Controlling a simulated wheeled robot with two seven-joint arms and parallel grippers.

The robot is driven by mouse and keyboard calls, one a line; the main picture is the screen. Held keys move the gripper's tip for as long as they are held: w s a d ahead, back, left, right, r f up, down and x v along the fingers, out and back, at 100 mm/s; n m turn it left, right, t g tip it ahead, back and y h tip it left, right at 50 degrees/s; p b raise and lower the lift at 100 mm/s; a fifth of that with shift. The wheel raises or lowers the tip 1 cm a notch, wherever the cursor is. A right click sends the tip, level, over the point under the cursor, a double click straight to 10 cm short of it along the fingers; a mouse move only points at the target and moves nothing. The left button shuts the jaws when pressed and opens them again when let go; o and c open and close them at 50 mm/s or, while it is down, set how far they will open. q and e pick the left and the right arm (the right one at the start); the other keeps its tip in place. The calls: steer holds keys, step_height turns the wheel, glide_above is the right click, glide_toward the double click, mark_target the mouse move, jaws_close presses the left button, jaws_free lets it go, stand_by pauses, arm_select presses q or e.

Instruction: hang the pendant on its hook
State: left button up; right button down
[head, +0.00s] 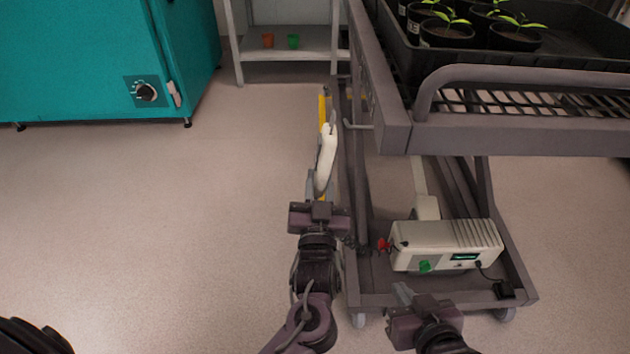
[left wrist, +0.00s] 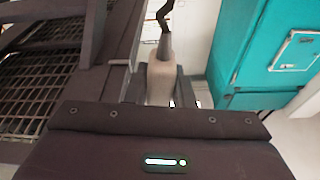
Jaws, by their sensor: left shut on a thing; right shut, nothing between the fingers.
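The pendant (head: 326,158) is a cream, elongated handset, held nearly upright beside the cart's left side. My left gripper (head: 322,190) is shut on its lower end. In the left wrist view the pendant (left wrist: 161,82) shows between the fingers, with a grey neck and a dark cable at its far end. A pale grey hook (head: 357,126) juts left from the cart post, right of the pendant and apart from it. My right gripper (head: 403,292) is shut and empty, low in front of the cart's lower shelf.
The cart (head: 480,138) carries a black tray (head: 580,58) of potted seedlings. A cream box (head: 445,245) with a green knob sits on its lower shelf, with a dark cable at its left. A teal chamber (head: 75,60) stands at the left. The floor (head: 150,220) between is clear.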

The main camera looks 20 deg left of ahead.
arm_select(q)
steer(key=shift+d, duration=0.15)
steer(key=shift+w+d+r, duration=0.1)
steer(key=shift+w+d, duration=0.05)
steer(key=shift+d, duration=0.05)
stand_by(0.3)
steer(key=shift+w+d, duration=0.2)
steer(key=shift+d, duration=0.5)
steer(key=shift+w+d, duration=0.1)
steer(key=shift+d, duration=0.3)
steer(key=shift+w+d, duration=0.1)
steer(key=shift+d, duration=0.35)
steer(key=shift+f, duration=0.2)
steer(key=shift+f+b, duration=0.35)
steer(key=shift+f, duration=0.4)
steer(key=shift+f, duration=0.15)
